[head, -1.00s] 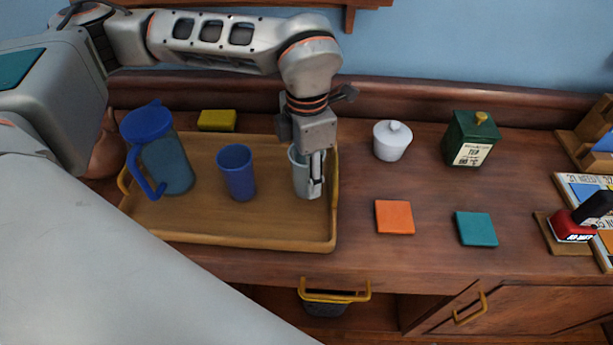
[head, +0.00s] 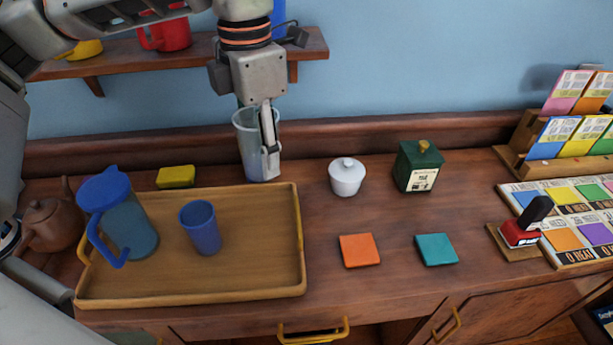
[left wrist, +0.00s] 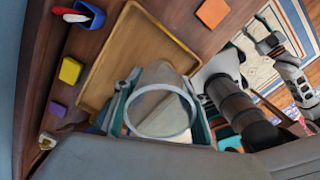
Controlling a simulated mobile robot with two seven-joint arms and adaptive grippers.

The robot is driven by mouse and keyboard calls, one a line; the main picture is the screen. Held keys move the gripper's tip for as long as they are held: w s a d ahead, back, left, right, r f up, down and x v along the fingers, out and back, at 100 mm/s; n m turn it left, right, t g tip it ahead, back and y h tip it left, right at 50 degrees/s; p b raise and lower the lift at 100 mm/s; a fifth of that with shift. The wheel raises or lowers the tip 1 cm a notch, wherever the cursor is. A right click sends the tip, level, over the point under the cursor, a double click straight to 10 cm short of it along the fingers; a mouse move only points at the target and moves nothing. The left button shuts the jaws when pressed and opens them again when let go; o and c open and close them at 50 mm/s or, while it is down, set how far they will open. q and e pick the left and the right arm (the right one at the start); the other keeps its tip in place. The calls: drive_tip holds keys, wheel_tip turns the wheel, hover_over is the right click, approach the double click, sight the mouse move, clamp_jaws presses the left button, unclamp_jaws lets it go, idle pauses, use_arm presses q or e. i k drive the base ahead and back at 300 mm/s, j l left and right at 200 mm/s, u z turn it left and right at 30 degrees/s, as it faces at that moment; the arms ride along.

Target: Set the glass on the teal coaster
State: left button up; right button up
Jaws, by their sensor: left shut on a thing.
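My left gripper (head: 264,142) is shut on the clear glass (head: 248,152) and holds it upright, raised beyond the tray's back right corner. One finger shows on the glass's right side. In the left wrist view the glass rim (left wrist: 160,112) shows between the fingers. The teal coaster (head: 436,249) lies bare on the counter, to the right of and nearer than the glass. What seems to be my right gripper (left wrist: 268,42) shows small at the right of the left wrist view; its fingers are unclear.
The wooden tray (head: 255,275) holds a blue cup (head: 200,228) and a blue-lidded pitcher (head: 122,220). An orange coaster (head: 359,250), a white lidded bowl (head: 347,177) and a green tin (head: 417,166) stand near. A shelf (head: 190,53) is above. Counter around the teal coaster is clear.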

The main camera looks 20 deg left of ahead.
sight(437, 247)
drive_tip(key=i+l+u, duration=0.1)
drive_tip(key=l, duration=0.45)
drive_tip(key=i+l+u, duration=0.1)
drive_tip(key=l, duration=0.45)
drive_tip(key=i+l+u, duration=0.1)
drive_tip(key=l, duration=0.45)
